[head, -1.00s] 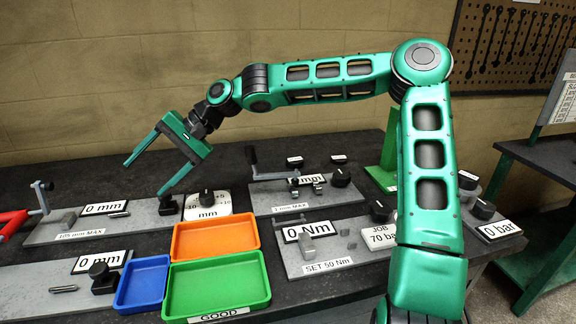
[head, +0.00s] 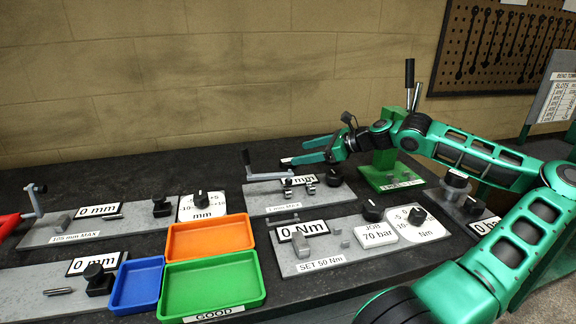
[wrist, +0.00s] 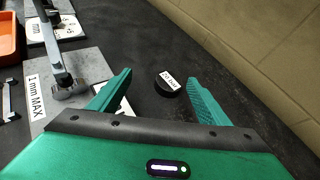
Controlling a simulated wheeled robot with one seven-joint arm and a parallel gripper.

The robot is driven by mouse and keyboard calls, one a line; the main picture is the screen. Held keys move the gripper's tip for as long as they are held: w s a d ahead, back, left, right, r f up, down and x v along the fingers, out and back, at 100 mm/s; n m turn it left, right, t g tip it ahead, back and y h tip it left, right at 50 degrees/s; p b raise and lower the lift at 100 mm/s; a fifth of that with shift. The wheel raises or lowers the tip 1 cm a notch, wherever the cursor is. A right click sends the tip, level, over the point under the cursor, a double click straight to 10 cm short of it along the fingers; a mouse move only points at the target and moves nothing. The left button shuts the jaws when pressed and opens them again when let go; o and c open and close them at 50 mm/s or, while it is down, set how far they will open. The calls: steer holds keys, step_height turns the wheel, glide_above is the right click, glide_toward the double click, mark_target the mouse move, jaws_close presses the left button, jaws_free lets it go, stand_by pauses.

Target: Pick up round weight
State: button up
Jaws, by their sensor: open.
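The round weight (wrist: 168,87) is a short black disc with a white label on top. In the wrist view it lies on the dark bench top between and slightly beyond my open fingers, nearer the right one. My gripper (wrist: 158,77) is empty. In the head view, my gripper (head: 299,152) is low over the back of the bench, behind the 1 mm MAX plate, fingers pointing left. A small white label shows by the near fingertip there; I cannot tell if it is this weight's. Whether the fingers touch the bench is unclear.
A crank handle fixture (head: 272,177) stands on a grey plate just in front of my gripper. A green stand (head: 386,177) with upright levers is to the right. Orange (head: 212,238), green (head: 215,285) and blue (head: 137,284) trays sit at front left. The back-left bench is clear.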

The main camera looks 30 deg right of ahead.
mark_target(288, 163)
steer(key=s+d+m, duration=0.1)
steer(key=s+d+f, duration=0.1)
steer(key=d, duration=0.1)
steer(key=shift+f+m+h, duration=0.2)
steer(key=shift+m+h, duration=0.1)
steer(key=shift+m, duration=0.1)
steer(key=shift+d+f, duration=0.15)
steer(key=shift+f, duration=0.05)
steer(key=x, duration=0.5)
steer(key=shift+d, duration=0.1)
steer(key=shift+w+r+x, duration=0.1)
steer(key=shift+r+x, duration=0.05)
steer(key=shift+x, duration=1.2)
steer(key=shift+w+r+x, duration=0.15)
steer(key=shift+x, duration=1.25)
steer(key=shift+d, duration=0.1)
steer(key=c, duration=1.4)
steer(key=shift+r, duration=0.1)
steer(key=shift+c, duration=0.8)
steer(key=shift+r, duration=0.1)
